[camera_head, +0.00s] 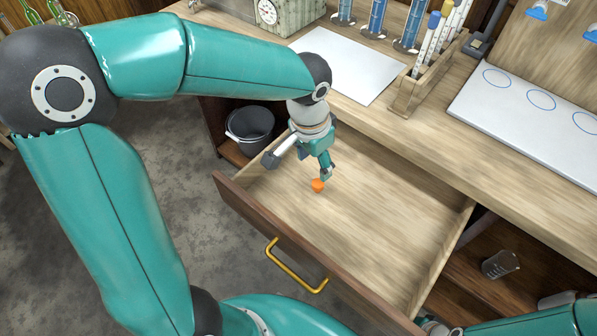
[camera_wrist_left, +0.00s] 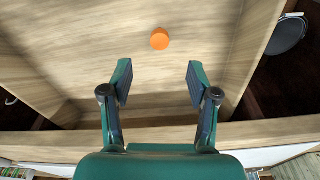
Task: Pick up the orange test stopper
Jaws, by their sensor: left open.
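The orange test stopper (camera_head: 318,185) lies on the floor of the open drawer (camera_head: 370,225), towards its left end. My left gripper (camera_head: 325,172) reaches down into the drawer just above and beside the stopper in the head view. In the left wrist view the stopper (camera_wrist_left: 160,39) shows whole, beyond the fingertips and roughly centred between them. The two fingers of the left gripper (camera_wrist_left: 158,82) are spread apart with nothing between them. My right gripper does not show clearly; only a bit of that arm is at the lower right edge.
The drawer has a yellow handle (camera_head: 296,265) and raised walls around the stopper; its floor is otherwise bare. A dark bucket (camera_head: 250,128) stands in the cabinet left of it. A tube rack (camera_head: 425,85) stands on the counter.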

